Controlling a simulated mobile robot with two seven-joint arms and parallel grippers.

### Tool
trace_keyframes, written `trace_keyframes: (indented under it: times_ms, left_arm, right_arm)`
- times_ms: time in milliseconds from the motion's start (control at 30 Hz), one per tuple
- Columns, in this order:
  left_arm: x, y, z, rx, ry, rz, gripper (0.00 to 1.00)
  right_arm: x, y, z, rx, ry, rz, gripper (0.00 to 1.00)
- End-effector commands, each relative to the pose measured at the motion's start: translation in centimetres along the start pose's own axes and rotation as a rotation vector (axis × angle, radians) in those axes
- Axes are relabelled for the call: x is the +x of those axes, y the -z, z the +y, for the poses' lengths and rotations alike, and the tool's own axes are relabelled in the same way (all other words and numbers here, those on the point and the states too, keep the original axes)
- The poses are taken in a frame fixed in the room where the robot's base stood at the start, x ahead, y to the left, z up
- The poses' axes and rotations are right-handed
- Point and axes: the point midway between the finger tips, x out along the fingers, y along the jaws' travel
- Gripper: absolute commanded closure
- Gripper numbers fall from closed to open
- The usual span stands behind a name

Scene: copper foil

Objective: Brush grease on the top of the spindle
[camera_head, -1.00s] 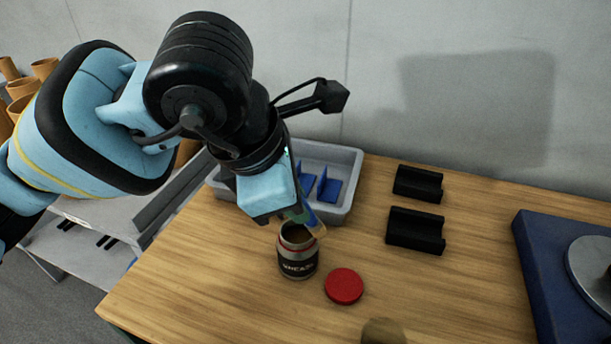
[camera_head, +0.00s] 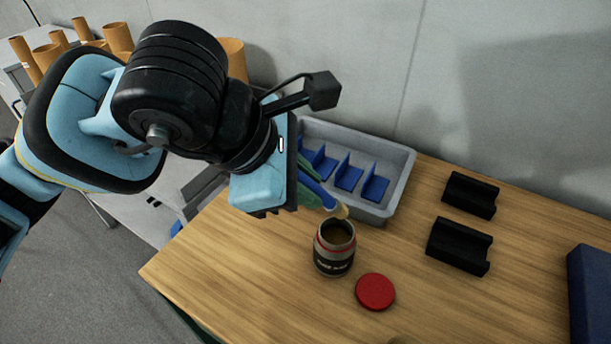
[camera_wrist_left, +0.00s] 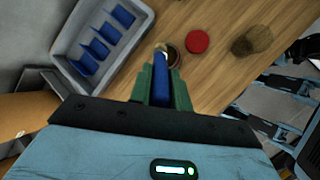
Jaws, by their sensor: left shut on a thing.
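My left gripper (camera_head: 312,188) is shut on a brush with a blue handle (camera_head: 322,194). The brush slants down, and its pale tip (camera_head: 341,211) is just above or at the rim of the open grease jar (camera_head: 334,258). I cannot tell whether it touches. The jar is dark with a red band and brown grease inside. In the left wrist view the blue handle (camera_wrist_left: 160,88) sits between the green fingers, and the jar (camera_wrist_left: 176,60) is partly hidden behind them. I cannot make out the spindle. My right gripper is not in view.
A red lid (camera_head: 376,291) lies beside the jar. A grey tray (camera_head: 398,168) with blue dividers stands behind. Two black holders (camera_head: 458,246) and a blue block (camera_head: 590,295) are at the right. A brown cylinder (camera_wrist_left: 252,42) shows in the wrist view. Wood between is clear.

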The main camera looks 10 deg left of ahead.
Motion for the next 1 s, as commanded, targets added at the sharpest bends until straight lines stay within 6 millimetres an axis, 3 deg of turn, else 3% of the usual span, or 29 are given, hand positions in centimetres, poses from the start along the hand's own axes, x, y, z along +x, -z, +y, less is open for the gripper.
trace_keyframes:
  times_ms: [300, 500, 1000]
  left_arm:
    - [2.7, 1.6, -1.0, -0.002, 0.003, 0.001, 1.00]
    - [4.0, 2.3, -1.5, -0.002, 0.001, 0.000, 1.00]
    - [4.2, 2.4, -1.6, 0.000, -0.001, 0.000, 1.00]
  right_arm:
    - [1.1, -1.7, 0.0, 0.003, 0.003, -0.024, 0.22]
    - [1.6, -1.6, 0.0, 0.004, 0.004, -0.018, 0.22]
    - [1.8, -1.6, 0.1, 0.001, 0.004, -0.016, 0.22]
